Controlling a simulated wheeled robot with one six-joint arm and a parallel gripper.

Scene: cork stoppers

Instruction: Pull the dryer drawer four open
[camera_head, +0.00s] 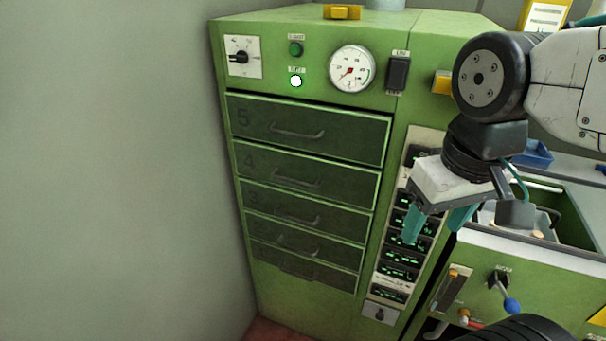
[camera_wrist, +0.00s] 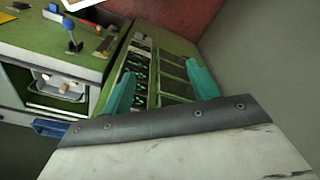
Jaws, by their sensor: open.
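The green dryer cabinet (camera_head: 310,20) stands left of centre in the head view, with a stack of dark green drawers. Drawer four (camera_head: 345,187), marked 4, is second from the top and sits flush and shut. Its bar handle (camera_head: 297,179) is at the middle of its front. My gripper (camera_head: 437,229) is open and empty, to the right of the drawers and in front of the display panel. In the wrist view the two teal fingers are spread (camera_wrist: 160,88), with the drawer fronts (camera_wrist: 172,70) seen small between and beyond them.
Drawer five (camera_head: 350,139) is above and drawer three (camera_head: 340,220) below, both shut. A panel of green displays (camera_head: 400,255) runs right of the drawers. A green machine with a blue-knobbed lever (camera_head: 511,305) stands at right. A pale wall (camera_head: 110,170) closes the left side.

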